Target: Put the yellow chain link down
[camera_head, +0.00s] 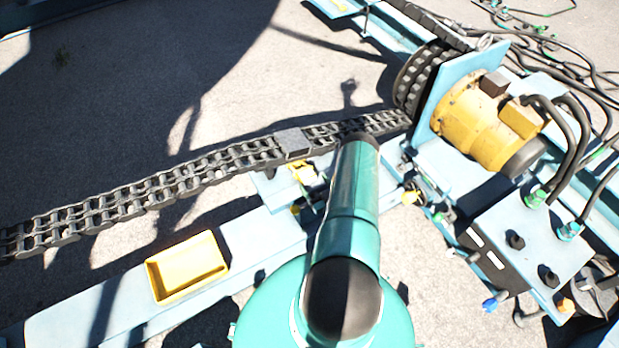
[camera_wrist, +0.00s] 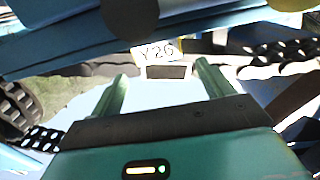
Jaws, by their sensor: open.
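A small yellow piece (camera_head: 303,172), which looks like the yellow chain link, is on a light blue ledge just left of my arm in the head view. In the wrist view, a pale, yellow-edged piece marked "Y26" (camera_wrist: 158,50) stands beyond my fingertips; I cannot tell for sure that it is the same piece. My gripper (camera_wrist: 161,72) is open, its two green fingers apart with nothing clasped between them. In the head view my arm hides the gripper.
An empty yellow tray (camera_head: 187,266) sits on the light blue beam (camera_head: 262,240) at lower left. A heavy double chain (camera_head: 150,193) with a grey block (camera_head: 292,143) runs to a sprocket (camera_head: 420,80). A yellow motor (camera_head: 478,122) and black hoses crowd the right.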

